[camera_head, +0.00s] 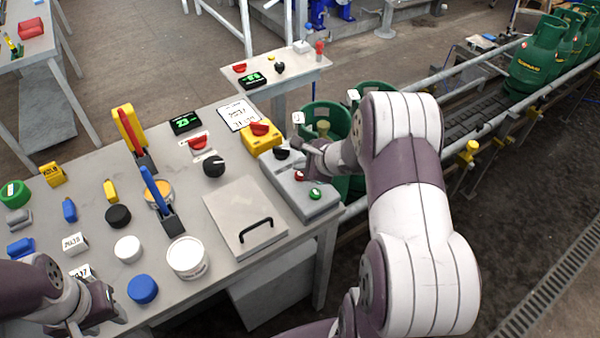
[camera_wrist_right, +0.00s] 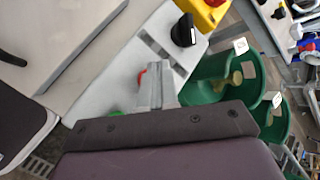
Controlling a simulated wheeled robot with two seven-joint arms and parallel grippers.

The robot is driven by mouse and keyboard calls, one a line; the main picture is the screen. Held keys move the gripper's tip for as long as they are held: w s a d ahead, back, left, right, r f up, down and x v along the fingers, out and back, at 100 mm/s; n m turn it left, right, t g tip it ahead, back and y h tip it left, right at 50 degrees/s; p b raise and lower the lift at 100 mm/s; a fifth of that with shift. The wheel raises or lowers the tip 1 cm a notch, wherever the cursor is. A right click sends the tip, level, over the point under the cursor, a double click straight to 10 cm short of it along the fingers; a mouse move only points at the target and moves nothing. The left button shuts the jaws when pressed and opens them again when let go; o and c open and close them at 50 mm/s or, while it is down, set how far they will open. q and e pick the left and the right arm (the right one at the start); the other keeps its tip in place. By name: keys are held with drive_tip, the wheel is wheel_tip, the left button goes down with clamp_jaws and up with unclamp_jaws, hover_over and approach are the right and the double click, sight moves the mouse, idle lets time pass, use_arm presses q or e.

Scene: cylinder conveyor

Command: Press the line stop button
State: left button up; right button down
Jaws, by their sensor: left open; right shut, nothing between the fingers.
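A grey control box (camera_head: 310,200) sits at the table's right edge, with a red button (camera_head: 299,175), a green button (camera_head: 315,194) and a black knob (camera_head: 282,153). Behind it is a yellow box (camera_head: 262,143) with a red mushroom button (camera_head: 259,128). My right gripper (camera_head: 306,147) is shut and empty, above the control box near the red button. In the right wrist view the fingers (camera_wrist_right: 156,84) partly hide the red button (camera_wrist_right: 141,77), and the green button (camera_wrist_right: 116,114) shows at their left. My left gripper (camera_head: 105,312) is open over the table's front left.
Green gas cylinders (camera_head: 538,55) stand on the conveyor (camera_head: 470,118) at right; others are just behind my right gripper. A lidded panel with a black handle (camera_head: 256,231) lies left of the control box. Two levers, tubs and small coloured blocks crowd the table's left half.

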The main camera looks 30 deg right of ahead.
drive_tip(key=shift+r+p, duration=1.8)
drive_tip(key=shift+r, duration=0.75)
drive_tip(key=shift+f, duration=0.1)
drive_tip(key=shift+s+f, duration=0.1)
drive_tip(key=s+f+n, duration=0.1)
drive_tip(key=s+a+n+g, duration=0.1)
drive_tip(key=shift+s+a+f+g, duration=0.15)
drive_tip(key=shift+s+f+g, duration=0.15)
drive_tip(key=shift+s+f, duration=0.1)
drive_tip(key=s+a+r+n+g+h, duration=0.1)
drive_tip(key=s+a+r+n+g, duration=0.2)
drive_tip(key=s+a+n, duration=0.2)
drive_tip(key=s+a+r+n+g+h, duration=0.1)
drive_tip(key=s+a+r+n+g, duration=0.1)
drive_tip(key=s+a+n, duration=0.4)
drive_tip(key=s+r+n, duration=0.1)
drive_tip(key=s+n, duration=0.4)
drive_tip(key=n, duration=0.6)
drive_tip(key=shift+g+h, duration=0.3)
drive_tip(key=shift+g, duration=0.1)
